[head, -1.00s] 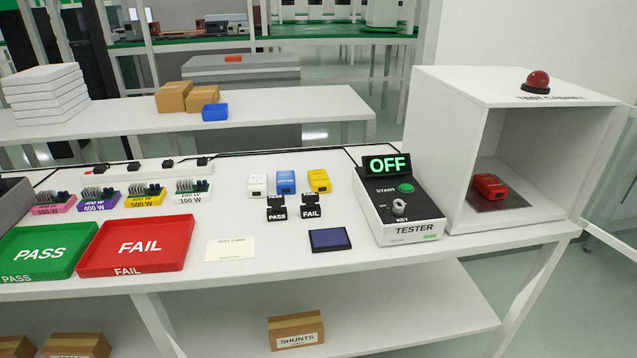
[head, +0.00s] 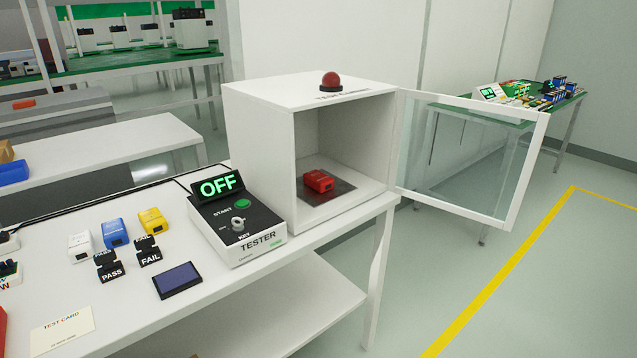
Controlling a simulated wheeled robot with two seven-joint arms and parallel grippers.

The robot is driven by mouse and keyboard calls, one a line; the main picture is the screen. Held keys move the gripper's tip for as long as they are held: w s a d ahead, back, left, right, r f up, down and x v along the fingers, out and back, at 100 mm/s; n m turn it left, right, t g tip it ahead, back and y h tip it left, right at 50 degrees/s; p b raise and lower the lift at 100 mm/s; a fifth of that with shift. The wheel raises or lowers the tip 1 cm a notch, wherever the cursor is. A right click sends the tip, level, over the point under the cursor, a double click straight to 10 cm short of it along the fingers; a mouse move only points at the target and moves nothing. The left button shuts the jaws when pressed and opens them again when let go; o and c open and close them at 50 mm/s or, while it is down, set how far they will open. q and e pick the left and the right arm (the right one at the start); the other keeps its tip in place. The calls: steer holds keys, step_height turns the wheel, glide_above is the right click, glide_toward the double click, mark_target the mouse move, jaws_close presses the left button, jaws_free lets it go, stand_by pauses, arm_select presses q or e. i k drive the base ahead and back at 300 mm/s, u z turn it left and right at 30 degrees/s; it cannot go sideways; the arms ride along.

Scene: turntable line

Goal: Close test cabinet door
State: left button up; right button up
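The white test cabinet (head: 262,150) stands at the right end of the white bench, with a red dome lamp (head: 331,81) on top. Its door (head: 513,172), a clear pane in a white frame, stands wide open, swung out to the right from the cabinet's right edge. Inside the cabinet a red block-shaped unit (head: 319,181) sits on a dark pad (head: 340,192). Neither of my grippers shows in the head view.
The tester (head: 240,228), its display reading OFF, stands left of the cabinet. Small white, blue and yellow units and a dark blue pad (head: 177,281) lie on the bench (head: 130,318). A green-topped table (head: 485,117) stands behind the door. Floor right of the bench is clear.

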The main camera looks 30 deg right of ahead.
mark_target(543, 119)
steer(key=k, duration=0.5)
steer(key=z, duration=2.4)
steer(key=i, duration=3.75)
steer(key=u, duration=3.75)
steer(key=i, duration=0.5)
steer(key=u, duration=0.05)
steer(key=k, duration=0.5)
steer(key=z, duration=0.25)
